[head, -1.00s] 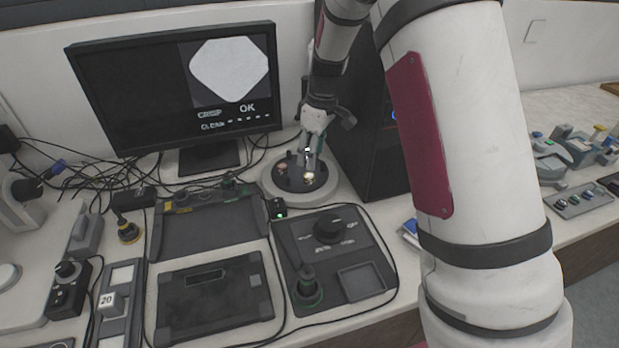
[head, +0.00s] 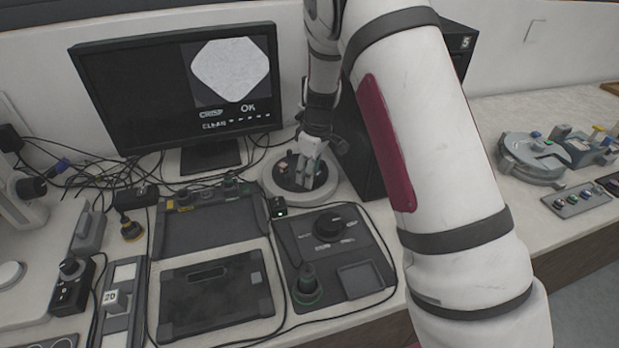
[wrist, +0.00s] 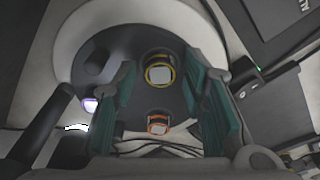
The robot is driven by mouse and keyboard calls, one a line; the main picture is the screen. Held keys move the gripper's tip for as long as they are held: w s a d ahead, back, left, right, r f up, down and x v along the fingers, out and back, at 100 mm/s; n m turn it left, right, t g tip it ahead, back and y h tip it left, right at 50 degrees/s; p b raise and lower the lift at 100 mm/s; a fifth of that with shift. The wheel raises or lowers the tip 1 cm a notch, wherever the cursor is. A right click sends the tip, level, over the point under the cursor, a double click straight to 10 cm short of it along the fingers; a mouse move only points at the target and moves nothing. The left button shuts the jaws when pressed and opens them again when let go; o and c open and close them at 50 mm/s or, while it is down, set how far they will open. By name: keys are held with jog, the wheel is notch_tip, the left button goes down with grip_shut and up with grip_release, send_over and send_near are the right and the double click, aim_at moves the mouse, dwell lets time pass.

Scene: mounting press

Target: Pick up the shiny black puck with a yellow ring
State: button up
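A dark puck with a yellow ring and a pale face (wrist: 159,74) sits on a round dark plate (wrist: 110,75) in the wrist view. My gripper (wrist: 160,70) is open, with its green-padded fingers on the left and right of this puck, and no contact is visible. A second puck with an orange ring (wrist: 158,123) shows lower between the fingers. In the head view, my gripper (head: 307,172) is down over the dark plate on a round white base, and hides much of it; I cannot tell the pucks apart there.
A monitor (head: 180,95) stands left of the white base (head: 272,197), and a tall black box (head: 372,160) stands close on the right. A dark control panel (head: 350,255) with a knob and black trays (head: 215,300) lie in front. Cables run behind.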

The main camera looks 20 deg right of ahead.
jog(key=c, duration=0.6)
jog(key=shift+o, duration=0.2)
jog(key=shift+r, duration=0.15)
jog(key=shift+r, duration=0.5)
notch_tip(320, 180, up, 2)
jog(key=shift+r+b, duration=0.15)
jog(key=shift+b, duration=0.15)
jog(key=s, duration=0.5)
jog(key=s+r, duration=0.1)
jog(key=s, duration=0.4)
jog(key=s+d, duration=0.1)
jog(key=s, duration=0.4)
jog(key=shift+s+r, duration=0.1)
jog(key=shift+r, duration=0.1)
jog(key=shift+s+d, duration=0.1)
jog(key=shift+s, duration=0.4)
